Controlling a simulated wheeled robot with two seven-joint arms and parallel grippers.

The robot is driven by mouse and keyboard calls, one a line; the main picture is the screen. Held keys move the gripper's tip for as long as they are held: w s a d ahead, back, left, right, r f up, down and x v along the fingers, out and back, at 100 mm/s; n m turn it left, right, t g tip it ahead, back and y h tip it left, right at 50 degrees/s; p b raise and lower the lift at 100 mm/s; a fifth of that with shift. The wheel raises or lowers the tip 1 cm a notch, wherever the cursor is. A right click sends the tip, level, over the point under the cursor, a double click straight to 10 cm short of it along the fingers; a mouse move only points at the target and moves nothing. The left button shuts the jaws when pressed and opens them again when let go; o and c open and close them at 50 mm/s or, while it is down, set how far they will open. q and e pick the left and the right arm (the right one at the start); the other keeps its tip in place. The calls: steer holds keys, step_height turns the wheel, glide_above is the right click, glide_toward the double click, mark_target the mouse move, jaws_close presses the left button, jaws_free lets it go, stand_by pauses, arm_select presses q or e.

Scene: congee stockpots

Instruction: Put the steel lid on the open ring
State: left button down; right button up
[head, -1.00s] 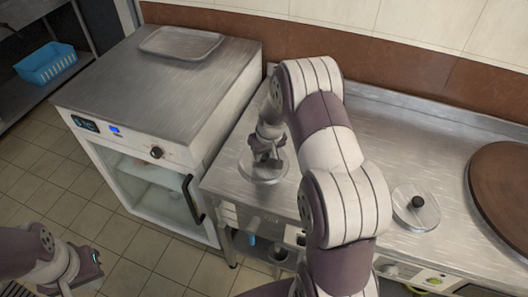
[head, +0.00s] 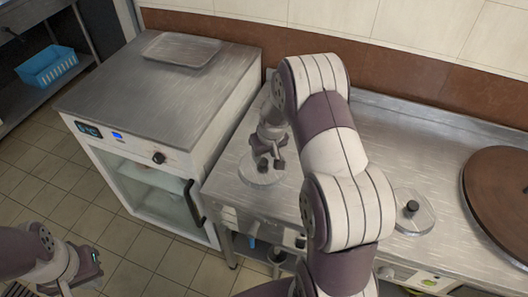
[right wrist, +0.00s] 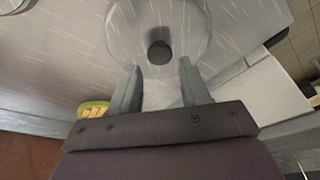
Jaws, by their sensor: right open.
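A round steel lid (head: 258,177) with a dark knob lies on the left part of the steel counter, beneath my right gripper (head: 271,164). The right wrist view shows the lid (right wrist: 190,30) and its knob (right wrist: 160,53) just beyond the fingertips. My right gripper (right wrist: 158,72) is open, its two fingers apart and empty. A second round lid (head: 412,222) with a black knob is on the counter right of my arm. I cannot make out an open ring; any rim under the lids is hidden. My left gripper (head: 85,268) is low at the left, over the floor, its jaws unclear.
A large brown round cover (head: 498,195) is at the counter's right. A white cabinet (head: 140,185) with a glass door stands left of the counter, with a metal tray (head: 182,49) on top. A blue basket (head: 47,66) sits on a far-left shelf. My right arm hides the counter's middle.

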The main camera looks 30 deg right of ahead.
mark_target(267, 173)
steer(key=p+v, duration=0.4)
steer(key=v, duration=0.2)
steer(key=shift+r, duration=0.25)
stand_by(0.4)
steer(key=s+a+r+g, duration=0.1)
steer(key=s+a+r, duration=0.3)
steer(key=s+a, duration=0.2)
steer(key=s+a+r+n, duration=0.1)
steer(key=s+a+r, duration=0.4)
steer(key=s, duration=0.5)
steer(key=shift+s+a+g+p, duration=0.35)
steer(key=shift+a+g+p, duration=0.05)
steer(key=shift+a, duration=0.1)
stand_by(0.5)
